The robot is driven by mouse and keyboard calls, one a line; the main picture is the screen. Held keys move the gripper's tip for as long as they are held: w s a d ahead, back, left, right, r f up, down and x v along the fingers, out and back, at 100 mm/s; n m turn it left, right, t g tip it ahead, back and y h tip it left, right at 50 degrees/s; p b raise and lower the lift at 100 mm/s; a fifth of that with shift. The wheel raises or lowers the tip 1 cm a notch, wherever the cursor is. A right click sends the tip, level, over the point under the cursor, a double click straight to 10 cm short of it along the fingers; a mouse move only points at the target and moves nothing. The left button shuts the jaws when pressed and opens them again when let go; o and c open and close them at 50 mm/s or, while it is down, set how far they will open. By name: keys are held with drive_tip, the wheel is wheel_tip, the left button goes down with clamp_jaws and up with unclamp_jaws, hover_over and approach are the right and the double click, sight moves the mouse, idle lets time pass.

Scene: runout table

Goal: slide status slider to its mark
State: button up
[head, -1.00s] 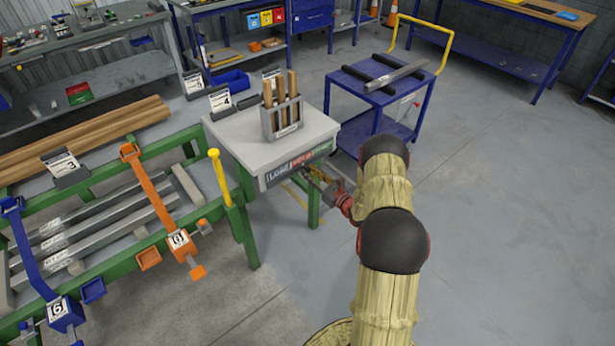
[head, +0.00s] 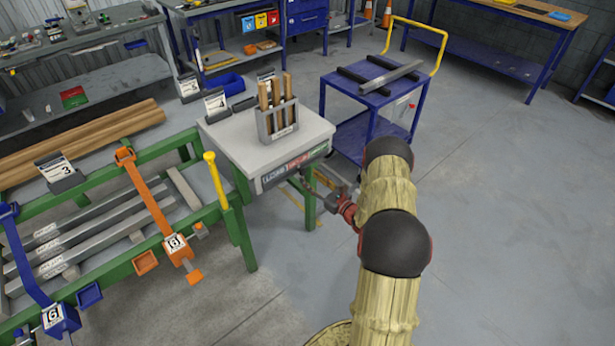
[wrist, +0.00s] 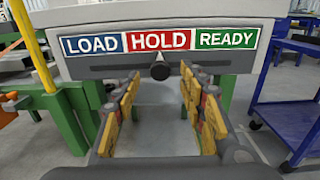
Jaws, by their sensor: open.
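The status slider is a small dark knob (wrist: 159,71) with a light pointer on top, on a dark slot in the front panel. It sits below the red HOLD field (wrist: 160,41), between the blue LOAD field (wrist: 92,45) on the left and the green READY field (wrist: 226,38) on the right. My gripper (wrist: 160,84) is open, with one finger to each side of the knob's position; I cannot tell how far the fingertips are from it. In the head view my gripper (head: 312,188) is in front of the labelled panel (head: 291,171), and the knob cannot be made out.
The panel is on a light-topped stand (head: 235,138) with a holder (head: 277,122) of wooden handles. A green rack (head: 120,268) with metal bars is at left. A blue cart (head: 372,95) is behind at right. Open floor (head: 490,230) is to the right.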

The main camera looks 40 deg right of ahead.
drive_tip(key=s, duration=0.8)
drive_tip(key=shift+s+d, duration=0.15)
drive_tip(key=shift+s, duration=0.25)
